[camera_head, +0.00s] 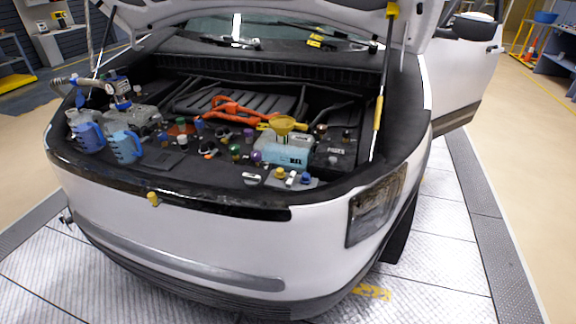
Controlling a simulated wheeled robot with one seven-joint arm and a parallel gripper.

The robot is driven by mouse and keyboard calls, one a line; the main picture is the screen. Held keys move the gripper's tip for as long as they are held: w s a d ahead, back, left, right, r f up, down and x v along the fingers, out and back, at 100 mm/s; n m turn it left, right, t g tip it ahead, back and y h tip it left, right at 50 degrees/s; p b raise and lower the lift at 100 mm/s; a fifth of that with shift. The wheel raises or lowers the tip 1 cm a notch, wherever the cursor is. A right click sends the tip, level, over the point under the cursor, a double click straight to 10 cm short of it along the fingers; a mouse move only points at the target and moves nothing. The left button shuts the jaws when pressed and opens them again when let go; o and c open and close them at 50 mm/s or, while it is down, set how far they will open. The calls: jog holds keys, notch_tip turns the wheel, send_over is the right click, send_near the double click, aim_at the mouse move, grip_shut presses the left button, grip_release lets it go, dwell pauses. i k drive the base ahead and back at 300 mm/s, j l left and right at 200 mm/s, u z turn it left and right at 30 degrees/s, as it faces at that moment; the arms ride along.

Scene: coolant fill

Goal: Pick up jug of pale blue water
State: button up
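Two translucent jugs stand side by side at the left front of the open engine bay. The left jug (87,133) has a greyish clear upper part and blue showing lower down. The right jug (125,147) looks a more even light blue, with its handle facing right. Both look upright. At this size I cannot tell which one holds the pale blue water. My gripper is not in view.
A ribbed, hose-like tool with blue parts (118,88) stands behind the jugs. Several small coloured caps, a yellow funnel (284,125) and a light blue reservoir (284,154) lie to the right. The raised hood and prop rod (382,80) bound the bay.

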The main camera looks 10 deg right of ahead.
aim_at(118, 135)
jog(key=u, duration=0.4)
jog(key=i+j+u, duration=0.7)
jog(key=i+j, duration=0.15)
jog(key=i, duration=0.25)
jog(key=i+j+u, duration=0.1)
jog(key=i, duration=0.3)
jog(key=i+j, duration=0.2)
jog(key=i, duration=0.2)
jog(key=i+l, duration=0.4)
jog(key=i+l+u, duration=0.05)
